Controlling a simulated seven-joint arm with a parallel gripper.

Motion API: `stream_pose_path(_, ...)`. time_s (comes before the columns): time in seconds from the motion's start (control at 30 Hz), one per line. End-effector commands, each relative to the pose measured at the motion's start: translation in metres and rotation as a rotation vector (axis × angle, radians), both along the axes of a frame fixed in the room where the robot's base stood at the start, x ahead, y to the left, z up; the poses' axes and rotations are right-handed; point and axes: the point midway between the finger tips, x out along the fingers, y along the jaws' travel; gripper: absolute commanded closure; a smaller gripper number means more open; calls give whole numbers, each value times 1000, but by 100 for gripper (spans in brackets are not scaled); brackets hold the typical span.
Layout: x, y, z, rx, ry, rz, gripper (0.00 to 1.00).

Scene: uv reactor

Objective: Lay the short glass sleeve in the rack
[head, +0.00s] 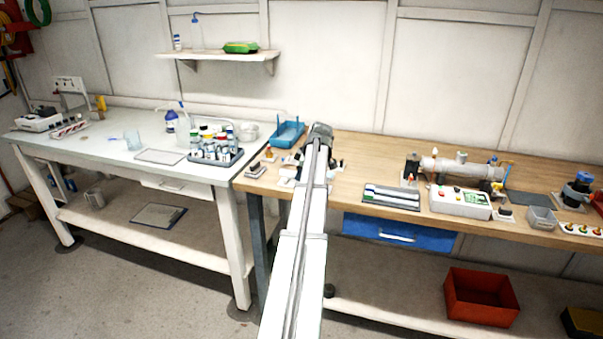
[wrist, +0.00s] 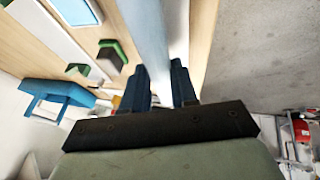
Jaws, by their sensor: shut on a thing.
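In the wrist view my gripper (wrist: 157,68) has its two dark blue fingers closed around a pale bluish, long smooth piece, which looks like the glass sleeve (wrist: 148,32). The sleeve runs out of the top of that view, so its far end is hidden. In the head view my arm reaches over the left end of the wooden bench and hides the gripper and the sleeve. A flat grey holder with long strips (head: 390,197) lies on the bench right of my arm; I cannot tell whether it is the rack.
A blue tray (head: 287,134) stands behind my arm and a bottle rack (head: 216,155) on the left table. Right of my arm are a metal cylinder (head: 460,170) and a control box (head: 461,202). Small green-and-dark blocks (wrist: 115,54) are near the gripper.

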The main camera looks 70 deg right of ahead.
Motion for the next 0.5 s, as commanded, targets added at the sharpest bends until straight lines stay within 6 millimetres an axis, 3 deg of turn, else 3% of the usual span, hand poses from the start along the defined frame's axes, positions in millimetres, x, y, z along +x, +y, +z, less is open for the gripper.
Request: stream_pose_path(0.5,0,0,-8,1,0,0,100)
